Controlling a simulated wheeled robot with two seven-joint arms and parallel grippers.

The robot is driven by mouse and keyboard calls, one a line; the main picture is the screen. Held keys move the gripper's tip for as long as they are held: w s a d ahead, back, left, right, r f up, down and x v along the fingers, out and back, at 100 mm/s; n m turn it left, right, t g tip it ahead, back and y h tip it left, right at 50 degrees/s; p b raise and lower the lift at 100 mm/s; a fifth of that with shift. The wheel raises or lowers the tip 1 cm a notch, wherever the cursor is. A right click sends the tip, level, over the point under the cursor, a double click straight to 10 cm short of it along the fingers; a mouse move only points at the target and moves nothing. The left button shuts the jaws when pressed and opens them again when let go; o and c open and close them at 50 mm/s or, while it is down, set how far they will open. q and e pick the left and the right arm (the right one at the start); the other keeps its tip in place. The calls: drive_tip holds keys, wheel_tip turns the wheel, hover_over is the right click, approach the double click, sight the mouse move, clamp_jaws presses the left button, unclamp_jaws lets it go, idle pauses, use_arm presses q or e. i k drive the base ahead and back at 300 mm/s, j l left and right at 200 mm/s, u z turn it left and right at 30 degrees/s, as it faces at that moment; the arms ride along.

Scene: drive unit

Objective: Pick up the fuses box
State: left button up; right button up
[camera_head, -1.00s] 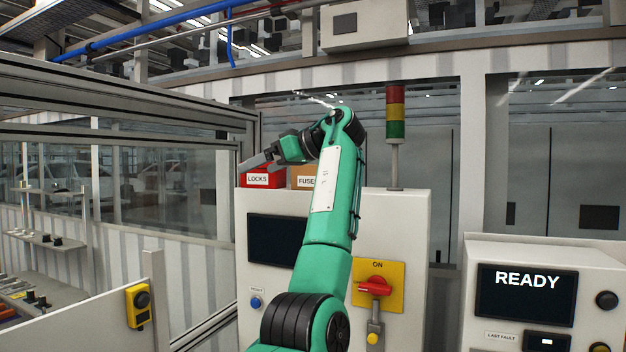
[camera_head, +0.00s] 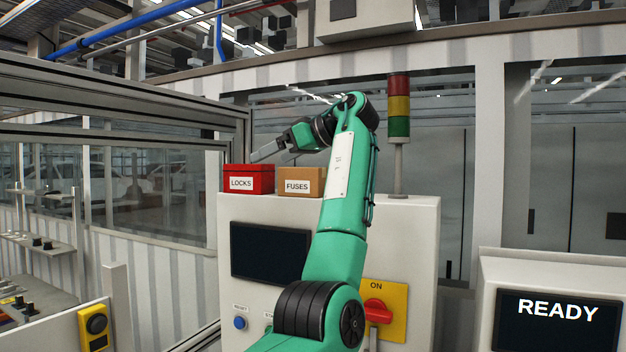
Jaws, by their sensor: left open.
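The fuses box (camera_head: 301,173) is a brown-orange box with a white FUSES label. It sits on top of the light grey cabinet (camera_head: 412,215), right of the red LOCKS box (camera_head: 249,171). My green left arm rises in front of the cabinet and covers part of its front. My left gripper (camera_head: 262,153) is open and points left, above and near the tops of the two boxes. It appears empty; its exact depth relative to the boxes is hard to tell. My right gripper is not in view.
A signal tower (camera_head: 398,110) in red, yellow and green stands on the cabinet right of my arm. A red switch on a yellow plate (camera_head: 398,303) is on the cabinet front. A console with a READY screen (camera_head: 556,318) stands at right.

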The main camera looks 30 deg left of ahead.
sight(301, 182)
drive_tip(key=i+j, duration=0.15)
drive_tip(key=i, duration=0.75)
